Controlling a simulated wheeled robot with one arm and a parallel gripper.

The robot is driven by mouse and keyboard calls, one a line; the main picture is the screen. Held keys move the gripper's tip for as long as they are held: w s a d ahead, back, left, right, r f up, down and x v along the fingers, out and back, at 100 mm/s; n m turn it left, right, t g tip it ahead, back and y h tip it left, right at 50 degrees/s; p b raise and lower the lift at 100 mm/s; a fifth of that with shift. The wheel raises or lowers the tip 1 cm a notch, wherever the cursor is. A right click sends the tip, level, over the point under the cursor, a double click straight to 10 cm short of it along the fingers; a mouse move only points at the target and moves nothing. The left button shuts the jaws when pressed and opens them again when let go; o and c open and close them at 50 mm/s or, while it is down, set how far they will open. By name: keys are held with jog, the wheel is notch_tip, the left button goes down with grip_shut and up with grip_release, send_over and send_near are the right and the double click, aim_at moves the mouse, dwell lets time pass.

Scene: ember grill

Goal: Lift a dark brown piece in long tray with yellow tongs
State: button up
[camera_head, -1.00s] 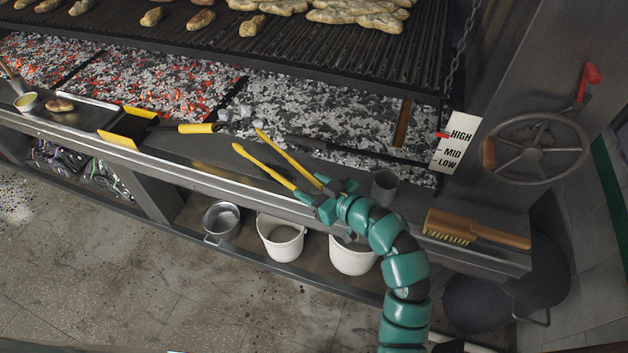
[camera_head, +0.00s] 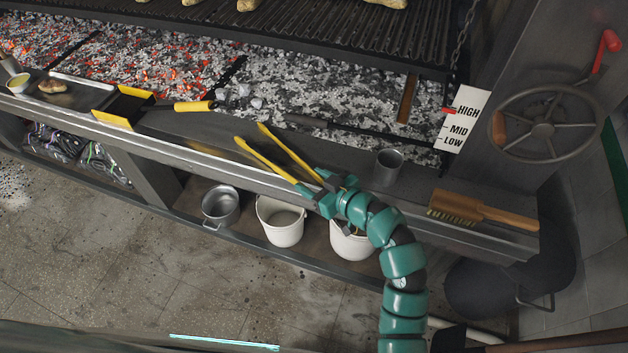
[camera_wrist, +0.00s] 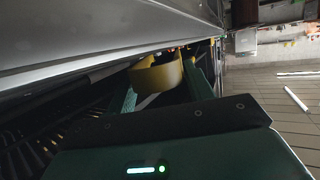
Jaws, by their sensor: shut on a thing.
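My gripper (camera_head: 322,193) is shut on the yellow tongs (camera_head: 262,160) by their near end, over the front ledge of the grill. The two tong arms are spread apart and point up and left, with nothing between their tips. In the wrist view a curved yellow part of the tongs (camera_wrist: 157,75) shows beside the dark jaw. The long tray (camera_head: 82,96) is on the ledge at far left. A brown piece (camera_head: 52,87) lies in it, well away from the tongs; its exact shade is hard to tell.
A yellow-edged dustpan-like tool (camera_head: 125,105) with a yellow handle lies between tray and tongs. A metal cup (camera_head: 389,166) and a wooden brush (camera_head: 480,212) stand to the right. Hot coals (camera_head: 150,65) lie behind the ledge. White buckets (camera_head: 281,225) are below.

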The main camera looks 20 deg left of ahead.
jog(key=o, duration=0.8)
jog(key=shift+s+d+r, duration=0.1)
jog(key=shift+s+d, duration=0.1)
jog(key=shift+d, duration=0.3)
jog(key=shift+p+v, duration=1.35)
jog(key=shift+v, duration=6.85)
